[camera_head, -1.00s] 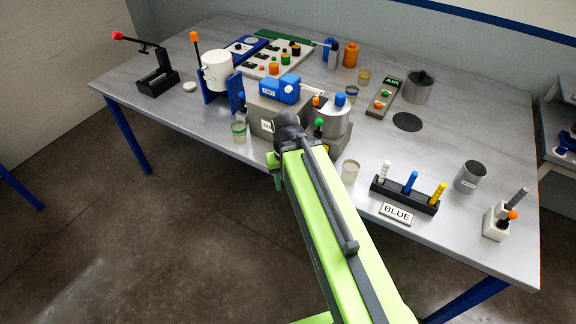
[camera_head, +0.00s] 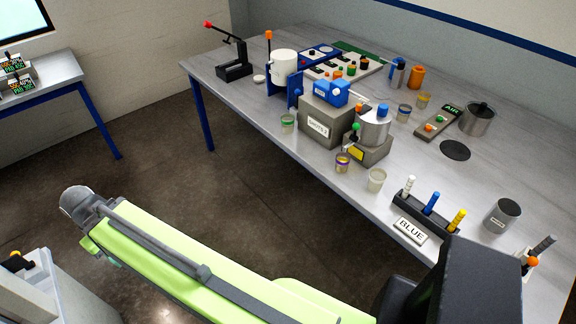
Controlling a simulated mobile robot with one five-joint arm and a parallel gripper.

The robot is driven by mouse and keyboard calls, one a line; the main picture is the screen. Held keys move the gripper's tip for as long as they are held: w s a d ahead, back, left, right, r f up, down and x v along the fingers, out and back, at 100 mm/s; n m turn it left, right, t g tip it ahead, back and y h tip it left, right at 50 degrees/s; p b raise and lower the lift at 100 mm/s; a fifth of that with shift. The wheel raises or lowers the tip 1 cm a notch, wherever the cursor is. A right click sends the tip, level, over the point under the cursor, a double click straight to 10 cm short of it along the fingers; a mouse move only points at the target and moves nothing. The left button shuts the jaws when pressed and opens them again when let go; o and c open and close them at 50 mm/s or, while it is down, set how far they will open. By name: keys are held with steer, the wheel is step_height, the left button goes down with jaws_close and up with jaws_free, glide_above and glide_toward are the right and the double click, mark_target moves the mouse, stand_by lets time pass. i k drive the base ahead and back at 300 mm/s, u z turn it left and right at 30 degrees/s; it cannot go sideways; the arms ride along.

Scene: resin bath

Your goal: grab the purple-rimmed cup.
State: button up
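A small cup with a purple rim and a yellowish band (camera_head: 343,163) stands upright near the front edge of the table, just left of a pale, cream-coloured cup (camera_head: 377,180). My arm reaches across the lower left of the view, over the floor. The dark end of the arm, with my gripper (camera_head: 85,212), is far to the left of the purple-rimmed cup and apart from it. The fingers are not clearly visible, so I cannot tell whether they are open or shut.
The grey table (camera_head: 240,95) holds a green-rimmed cup (camera_head: 288,123), a grey machine (camera_head: 325,118), a metal pot machine (camera_head: 374,130) behind the purple-rimmed cup, and a rack marked BLUE (camera_head: 425,213). A white bin-like object (camera_head: 45,285) stands at lower left.

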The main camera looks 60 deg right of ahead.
mark_target(343, 160)
steer(key=u, duration=0.65)
steer(key=k, duration=0.95)
steer(key=z, duration=1.1)
steer(key=i, duration=1.05)
steer(key=u, duration=0.2)
